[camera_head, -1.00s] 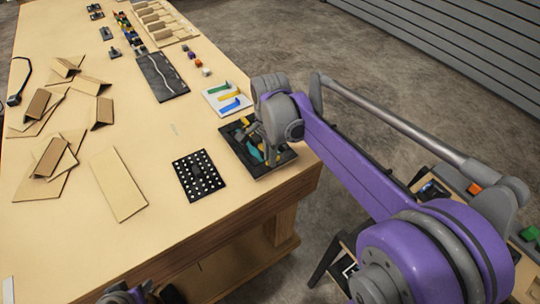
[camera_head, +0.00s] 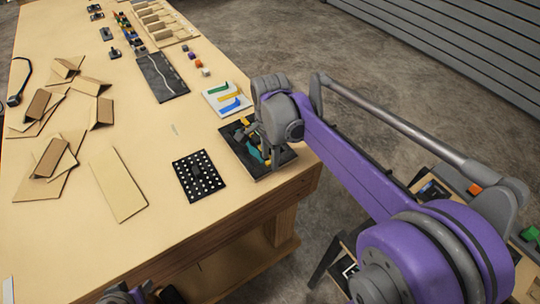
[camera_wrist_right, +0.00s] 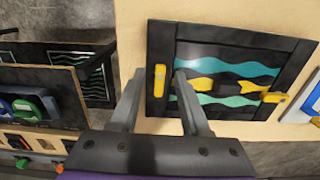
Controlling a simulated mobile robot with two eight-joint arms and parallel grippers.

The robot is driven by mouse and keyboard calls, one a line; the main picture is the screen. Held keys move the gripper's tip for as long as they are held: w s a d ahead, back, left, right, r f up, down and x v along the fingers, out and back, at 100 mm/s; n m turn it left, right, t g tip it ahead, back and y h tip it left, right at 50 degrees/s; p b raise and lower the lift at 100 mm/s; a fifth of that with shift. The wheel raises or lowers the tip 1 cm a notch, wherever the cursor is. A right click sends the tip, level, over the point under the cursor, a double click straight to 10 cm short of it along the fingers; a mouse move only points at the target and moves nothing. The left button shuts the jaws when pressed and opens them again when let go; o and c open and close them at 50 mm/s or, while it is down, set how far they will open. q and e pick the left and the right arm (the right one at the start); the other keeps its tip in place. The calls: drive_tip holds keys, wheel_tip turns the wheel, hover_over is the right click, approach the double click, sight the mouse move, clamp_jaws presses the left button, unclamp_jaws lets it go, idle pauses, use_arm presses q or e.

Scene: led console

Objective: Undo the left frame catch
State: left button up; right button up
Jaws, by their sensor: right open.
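The black frame (camera_wrist_right: 245,35) holds a panel with teal, black and yellow wave shapes. It lies near the table's right edge, and in the head view (camera_head: 285,158) my right wrist and gripper partly cover it. The left frame catch (camera_wrist_right: 160,80) is a small yellow piece on the frame's left bar, lengthwise along the bar. A second yellow catch (camera_wrist_right: 274,97) sits on the right bar, turned crosswise. My right gripper (camera_wrist_right: 157,75) is open, its two fingers on either side of the left catch in the wrist view; contact cannot be told. My left gripper is not clearly seen.
A black perforated board (camera_head: 198,176) and a white board with colored strips (camera_head: 228,99) lie close to the frame on the table (camera_head: 150,235). Folded cardboard pieces (camera_head: 118,185) lie to the left. A side rack (camera_wrist_right: 40,80) stands off the table edge.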

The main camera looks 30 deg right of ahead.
sight(270, 161)
wheel_tip(270, 161, up, 11)
drive_tip(key=shift+p, duration=0.3)
drive_tip(key=shift+f, duration=0.1)
idle(0.4)
drive_tip(key=s+a+f+n+t, duration=0.2)
drive_tip(key=s+a+f+n, duration=0.1)
drive_tip(key=s+f+n, duration=0.4)
drive_tip(key=s+a+f+n+t, duration=0.3)
drive_tip(key=s+f+n, duration=0.4)
drive_tip(key=n, duration=0.3)
drive_tip(key=shift+s+a+f+t, duration=0.3)
drive_tip(key=shift+a+f, duration=0.2)
drive_tip(key=shift+f, duration=0.2)
